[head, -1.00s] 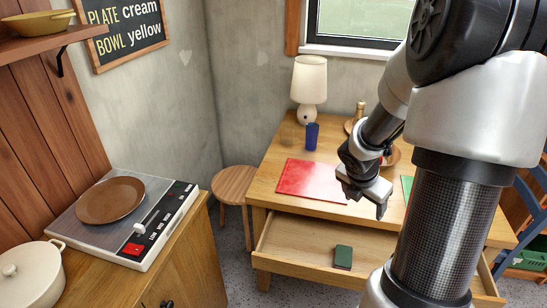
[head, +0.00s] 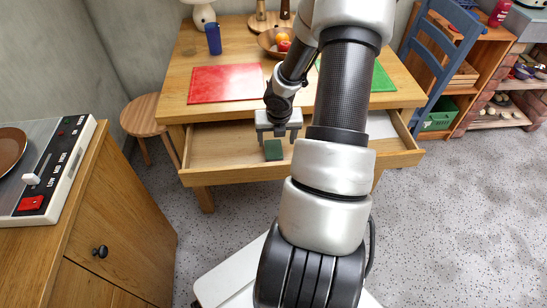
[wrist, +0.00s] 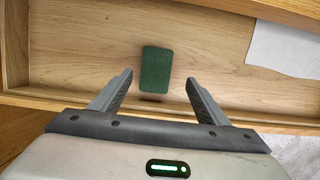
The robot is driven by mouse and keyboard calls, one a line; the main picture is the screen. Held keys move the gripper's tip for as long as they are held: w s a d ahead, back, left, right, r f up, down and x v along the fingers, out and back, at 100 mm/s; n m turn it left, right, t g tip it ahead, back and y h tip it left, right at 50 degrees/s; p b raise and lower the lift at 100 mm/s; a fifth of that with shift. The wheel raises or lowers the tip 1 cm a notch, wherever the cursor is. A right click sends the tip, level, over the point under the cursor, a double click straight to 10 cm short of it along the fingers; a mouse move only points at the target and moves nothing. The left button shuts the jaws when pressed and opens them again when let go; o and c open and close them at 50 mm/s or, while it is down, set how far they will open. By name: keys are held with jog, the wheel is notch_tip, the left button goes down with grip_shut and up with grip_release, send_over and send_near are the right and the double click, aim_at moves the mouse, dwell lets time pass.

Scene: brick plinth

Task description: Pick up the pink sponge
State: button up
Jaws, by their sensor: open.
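I see no pink sponge in either current view. A small dark green block, perhaps a sponge (head: 273,150), lies in the open drawer (head: 215,150) of the wooden table. The green block also shows in the wrist view (wrist: 156,69), lying flat on the drawer floor with a darker lower edge. My gripper (head: 277,138) is over the drawer, pointing down, its fingers apart with nothing held. In the wrist view my gripper's fingertips (wrist: 160,80) are either side of the block's near end, seemingly above it.
The table (head: 235,45) above the drawer carries a red mat (head: 225,83), a green mat (head: 381,77), a blue cup (head: 213,38) and a fruit bowl (head: 270,41). White paper or cloth (wrist: 284,50) lies in the drawer's right part. A stool (head: 143,115) stands left, a blue chair (head: 440,50) right.

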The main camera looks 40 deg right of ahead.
aim_at(274, 149)
jog(key=shift+a+b+x, duration=0.15)
jog(key=shift+b+x, duration=0.75)
jog(key=shift+x, duration=0.5)
jog(key=shift+a+b+x, duration=0.2)
jog(key=shift+b+x, duration=0.7)
jog(key=shift+x, duration=0.55)
jog(key=shift+w+f, duration=0.1)
jog(key=shift+f, duration=0.15)
jog(key=c, duration=1.1)
